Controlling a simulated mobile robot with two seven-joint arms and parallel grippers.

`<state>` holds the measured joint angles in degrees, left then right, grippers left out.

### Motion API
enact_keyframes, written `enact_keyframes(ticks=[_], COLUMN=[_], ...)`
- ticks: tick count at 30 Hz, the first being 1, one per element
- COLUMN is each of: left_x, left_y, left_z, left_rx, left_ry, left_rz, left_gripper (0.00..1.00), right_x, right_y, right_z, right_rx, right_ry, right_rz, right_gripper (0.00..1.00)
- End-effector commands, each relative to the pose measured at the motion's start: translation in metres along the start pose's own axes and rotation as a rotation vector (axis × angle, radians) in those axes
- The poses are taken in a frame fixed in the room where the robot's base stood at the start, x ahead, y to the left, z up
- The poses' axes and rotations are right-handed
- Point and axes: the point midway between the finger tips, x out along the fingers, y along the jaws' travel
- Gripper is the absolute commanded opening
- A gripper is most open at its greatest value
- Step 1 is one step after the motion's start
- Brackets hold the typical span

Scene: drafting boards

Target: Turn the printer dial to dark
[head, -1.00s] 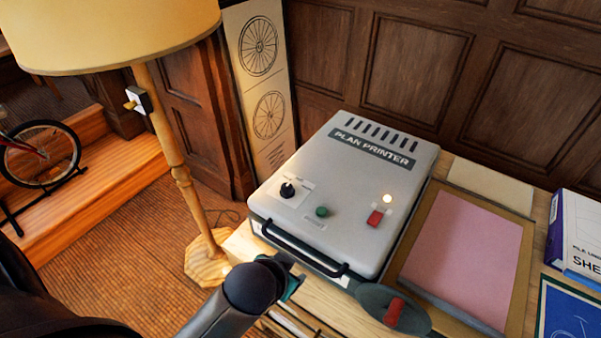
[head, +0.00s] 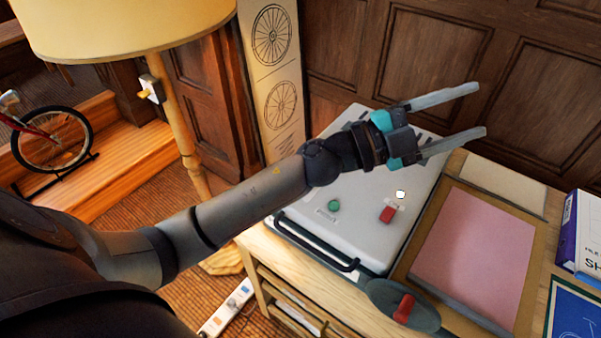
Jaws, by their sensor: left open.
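The plan printer (head: 365,215) is a light grey box with a black front handle, standing on a wooden cabinet. Its green button (head: 334,205), red switch (head: 387,214) and a small lit lamp (head: 400,194) show on top. The dial is hidden behind my left arm. My left gripper (head: 480,110) is open and empty, its two fingers spread and pointing right, above the back of the printer. It covers the label and most of the vents. My right gripper is not in view.
A pink sheet (head: 474,243) on a board lies right of the printer. A dark grey object with a red part (head: 404,308) sits at the cabinet's front edge. A floor lamp (head: 185,140) stands left. Box files (head: 585,235) stand at far right.

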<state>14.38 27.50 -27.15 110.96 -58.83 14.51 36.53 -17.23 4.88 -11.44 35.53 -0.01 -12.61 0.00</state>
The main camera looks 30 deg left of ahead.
Motion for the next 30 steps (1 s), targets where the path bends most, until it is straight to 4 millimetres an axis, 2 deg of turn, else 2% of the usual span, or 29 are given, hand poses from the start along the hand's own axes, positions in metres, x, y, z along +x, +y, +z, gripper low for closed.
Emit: enact_keyframes(ticks=[4, 7, 10, 14, 17, 22, 27, 30], left_x=[0.005, -0.005, -0.024, -0.060, -0.096, -0.163, -0.213, -0.228], left_y=[0.029, 0.051, 0.069, 0.077, 0.068, 0.025, -0.020, -0.034], left_z=[-0.013, -0.007, 0.011, 0.048, 0.082, 0.132, 0.155, 0.159], left_rx=[0.146, 0.228, 0.301, 0.374, 0.409, 0.416, 0.378, 0.359], left_ry=[0.159, 0.217, 0.230, 0.179, 0.082, -0.171, -0.405, -0.481], left_rz=[0.266, 0.473, 0.695, 0.993, 1.221, 1.557, 1.757, 1.809], left_gripper=[0.66, 0.66, 0.66, 0.66, 0.66, 0.66, 0.66, 0.66], right_x=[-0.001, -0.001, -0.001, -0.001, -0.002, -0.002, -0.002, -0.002], right_y=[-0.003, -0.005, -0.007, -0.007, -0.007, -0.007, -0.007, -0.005], right_z=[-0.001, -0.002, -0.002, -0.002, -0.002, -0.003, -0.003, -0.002], right_rx=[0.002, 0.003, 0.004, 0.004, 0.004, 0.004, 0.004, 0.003], right_ry=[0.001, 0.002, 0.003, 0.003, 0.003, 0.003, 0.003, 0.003], right_rz=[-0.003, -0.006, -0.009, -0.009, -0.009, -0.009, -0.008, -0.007], right_gripper=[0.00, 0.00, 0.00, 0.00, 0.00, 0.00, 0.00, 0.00])
